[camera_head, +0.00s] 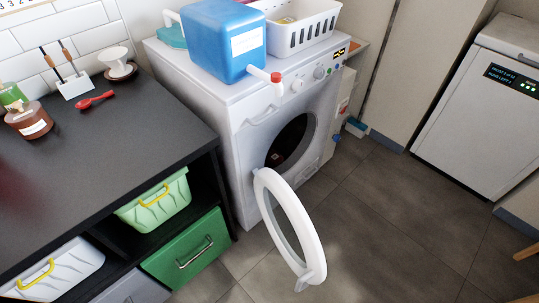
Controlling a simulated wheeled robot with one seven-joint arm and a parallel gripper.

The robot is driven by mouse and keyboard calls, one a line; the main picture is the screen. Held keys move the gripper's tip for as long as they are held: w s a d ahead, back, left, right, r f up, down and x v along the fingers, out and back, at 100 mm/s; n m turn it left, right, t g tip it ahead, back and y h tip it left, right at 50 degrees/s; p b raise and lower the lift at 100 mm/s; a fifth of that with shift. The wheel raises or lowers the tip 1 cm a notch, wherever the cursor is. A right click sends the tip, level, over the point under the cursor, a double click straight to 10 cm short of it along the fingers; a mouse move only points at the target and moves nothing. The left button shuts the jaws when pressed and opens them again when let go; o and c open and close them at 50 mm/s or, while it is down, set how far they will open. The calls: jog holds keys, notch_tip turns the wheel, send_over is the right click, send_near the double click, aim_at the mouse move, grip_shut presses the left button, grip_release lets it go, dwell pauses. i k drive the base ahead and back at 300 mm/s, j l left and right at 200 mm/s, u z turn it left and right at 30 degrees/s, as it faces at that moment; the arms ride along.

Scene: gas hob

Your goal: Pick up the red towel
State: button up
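No red towel shows clearly. The white washing machine (235,115) stands at the centre with its round door (290,232) swung wide open toward the front. Its drum opening (295,138) is dark. A small dark reddish patch (278,158) shows low inside it, and I cannot tell whether this is a towel. Most of the drum's inside is hidden in shadow. My gripper is not in view.
A blue container (222,45) with a red-capped spout and a white basket (302,28) stand on the washer. A black counter (120,140) at left holds a red spoon (95,99) and jars. A green bin (155,205) sits below. Grey floor (400,225) is clear at right.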

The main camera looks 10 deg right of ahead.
aim_at(274, 158)
jog(key=i+z, duration=0.15)
jog(key=z, duration=0.5)
jog(key=i+j+z, duration=0.6)
jog(key=i+j, duration=0.15)
jog(key=j, duration=0.15)
jog(key=i+j, duration=0.4)
jog(key=j, duration=0.15)
